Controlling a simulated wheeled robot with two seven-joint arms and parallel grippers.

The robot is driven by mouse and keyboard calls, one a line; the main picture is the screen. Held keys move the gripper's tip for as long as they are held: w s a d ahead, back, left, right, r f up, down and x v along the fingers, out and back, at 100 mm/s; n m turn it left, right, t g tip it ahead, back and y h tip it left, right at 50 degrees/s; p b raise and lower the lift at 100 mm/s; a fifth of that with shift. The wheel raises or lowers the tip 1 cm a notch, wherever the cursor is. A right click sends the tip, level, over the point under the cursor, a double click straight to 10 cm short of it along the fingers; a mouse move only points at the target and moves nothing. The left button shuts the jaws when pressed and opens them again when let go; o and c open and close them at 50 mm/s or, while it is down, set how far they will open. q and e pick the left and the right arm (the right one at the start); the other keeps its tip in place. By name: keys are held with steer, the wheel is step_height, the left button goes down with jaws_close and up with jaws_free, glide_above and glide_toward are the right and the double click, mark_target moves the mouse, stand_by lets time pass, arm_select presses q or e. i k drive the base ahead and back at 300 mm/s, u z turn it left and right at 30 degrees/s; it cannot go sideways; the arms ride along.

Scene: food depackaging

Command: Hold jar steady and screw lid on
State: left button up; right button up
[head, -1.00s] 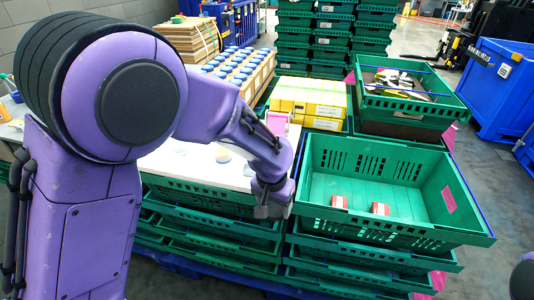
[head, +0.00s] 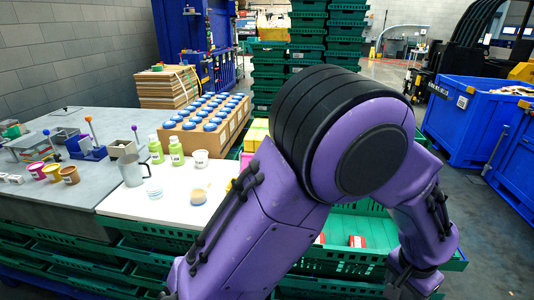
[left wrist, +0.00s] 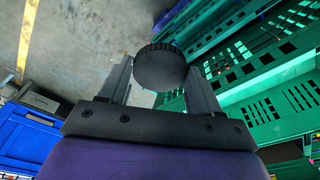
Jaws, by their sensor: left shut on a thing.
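My left gripper (left wrist: 160,80) is shut on a black round lid (left wrist: 160,68) with a ribbed edge, held between its two fingers. In the head view my left arm crosses the middle and bends down at the right. Its gripper (head: 405,287) is at the bottom edge, beside the green crates; the lid cannot be made out there. Small jars stand on the white board at the left: a low clear one (head: 154,191) and one with tan contents (head: 198,198). I cannot tell which jar is the task's. My right gripper is not in view.
Green bottles (head: 176,152), a white cup (head: 200,159) and a grey jug (head: 132,171) share the white board (head: 135,207). A carton of blue-capped jars (head: 205,122) stands behind. My arm partly covers the green crate (head: 340,258). Blue bins (head: 463,122) stand right; floor is open there.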

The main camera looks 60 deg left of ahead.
mark_target(197, 191)
steer(key=k, duration=1.25)
steer(key=u, duration=1.8)
steer(key=i, duration=0.45)
steer(key=u, duration=0.05)
